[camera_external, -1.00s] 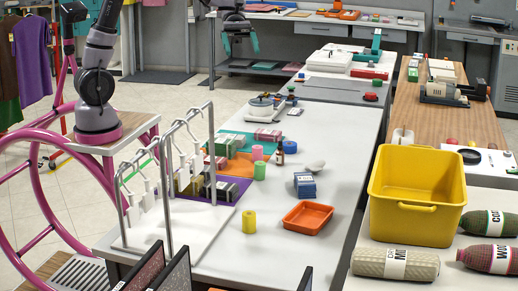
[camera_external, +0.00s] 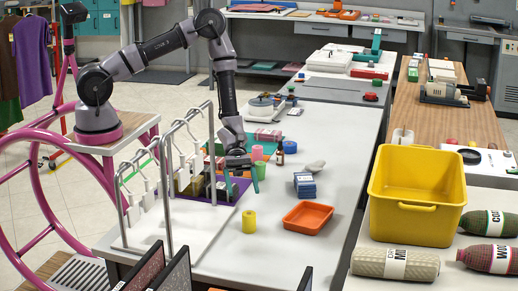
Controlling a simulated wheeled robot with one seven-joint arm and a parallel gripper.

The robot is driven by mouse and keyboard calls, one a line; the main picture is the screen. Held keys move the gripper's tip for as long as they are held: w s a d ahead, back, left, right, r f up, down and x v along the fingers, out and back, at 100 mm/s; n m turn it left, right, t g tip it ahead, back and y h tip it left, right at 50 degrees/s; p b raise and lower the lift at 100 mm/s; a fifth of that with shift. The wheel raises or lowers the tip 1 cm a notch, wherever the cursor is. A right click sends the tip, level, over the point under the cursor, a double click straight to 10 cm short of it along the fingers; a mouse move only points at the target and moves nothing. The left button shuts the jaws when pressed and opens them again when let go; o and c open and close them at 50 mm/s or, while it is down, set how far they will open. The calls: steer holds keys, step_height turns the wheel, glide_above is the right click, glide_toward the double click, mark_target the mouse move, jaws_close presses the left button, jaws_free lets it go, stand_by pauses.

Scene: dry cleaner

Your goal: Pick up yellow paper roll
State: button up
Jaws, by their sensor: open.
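The yellow paper roll (camera_external: 249,222) stands upright on the white table, left of the orange tray (camera_external: 307,218). My gripper (camera_external: 234,187) points down over the purple mat area, behind and slightly left of the roll in the picture. Its two teal fingers are spread apart, with nothing seen between them that it holds. The gripper is apart from the yellow roll. A green roll (camera_external: 260,170) and a pink roll (camera_external: 257,153) stand just right of the gripper. The gripper hides part of the boxes behind it, and its exact height above the table is hard to tell.
A metal rack with white hangers (camera_external: 167,180) stands left of the roll, near my arm. Blue stacked items (camera_external: 305,186), a grey rounded object (camera_external: 315,166) and a small brown bottle (camera_external: 280,158) stand on the table. A yellow bin (camera_external: 417,190) is at right. Table around the roll's front is clear.

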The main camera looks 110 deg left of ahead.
mark_target(249, 222)
step_height(249, 222, down, 2)
steer(key=shift+w+d+f, duration=0.1)
steer(key=shift+f, duration=0.1)
steer(key=x, duration=1)
steer(key=shift+w+d+f, duration=0.15)
steer(key=shift+f, duration=0.05)
jaws_close()
